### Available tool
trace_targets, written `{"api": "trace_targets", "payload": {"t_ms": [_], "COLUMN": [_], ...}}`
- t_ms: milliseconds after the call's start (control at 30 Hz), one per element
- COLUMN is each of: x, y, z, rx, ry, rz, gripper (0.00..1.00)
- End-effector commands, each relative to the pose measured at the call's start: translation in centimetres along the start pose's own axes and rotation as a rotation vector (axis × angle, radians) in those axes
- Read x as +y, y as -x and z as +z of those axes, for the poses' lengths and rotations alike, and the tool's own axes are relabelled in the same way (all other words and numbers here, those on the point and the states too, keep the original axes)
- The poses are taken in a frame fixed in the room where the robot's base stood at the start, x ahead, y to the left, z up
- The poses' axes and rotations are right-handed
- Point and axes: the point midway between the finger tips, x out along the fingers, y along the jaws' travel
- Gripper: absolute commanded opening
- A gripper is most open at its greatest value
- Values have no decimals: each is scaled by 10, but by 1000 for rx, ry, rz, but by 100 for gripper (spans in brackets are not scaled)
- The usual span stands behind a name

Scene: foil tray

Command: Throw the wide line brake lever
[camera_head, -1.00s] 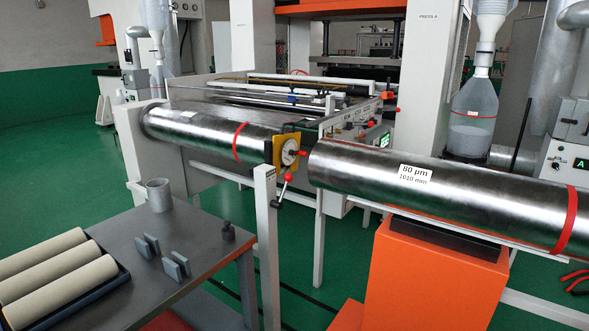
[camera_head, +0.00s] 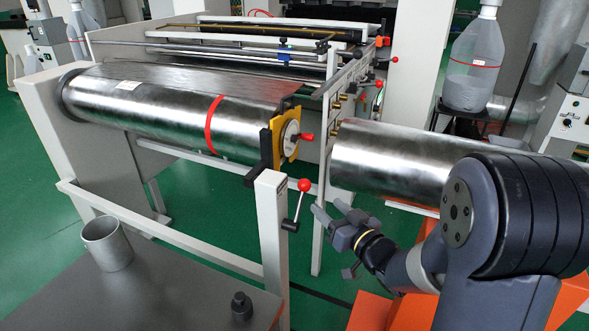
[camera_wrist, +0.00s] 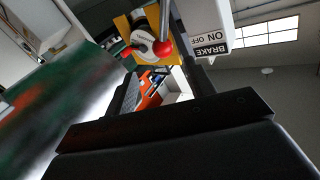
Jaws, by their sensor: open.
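The brake lever (camera_head: 297,206) is a thin metal rod with a red ball knob, on the side of a white post (camera_head: 272,245). It points up with a slight lean to the right in the head view. In the wrist view its red knob (camera_wrist: 163,48) shows just beyond my fingers, beside a white BRAKE ON OFF label (camera_wrist: 212,45). My gripper (camera_head: 332,212) is open and empty, to the right of the lever and a little below its knob, apart from it. The wrist view also shows my gripper (camera_wrist: 165,92), with its fingers spread.
A foil roll (camera_head: 150,105) with a red band sits in a yellow chuck (camera_head: 284,135) with its own red knob, above the lever. Another roll (camera_head: 390,160) lies behind my arm. A grey table (camera_head: 150,295) holds a metal cup (camera_head: 107,245) and a small dark weight (camera_head: 241,307).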

Motion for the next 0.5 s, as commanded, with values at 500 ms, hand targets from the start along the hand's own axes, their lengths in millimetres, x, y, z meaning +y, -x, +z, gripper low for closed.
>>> {"api": "trace_targets", "payload": {"t_ms": [500], "x": [-4], "y": [-76], "z": [-2], "rx": [8], "ry": [-2], "rz": [-18], "gripper": [52]}}
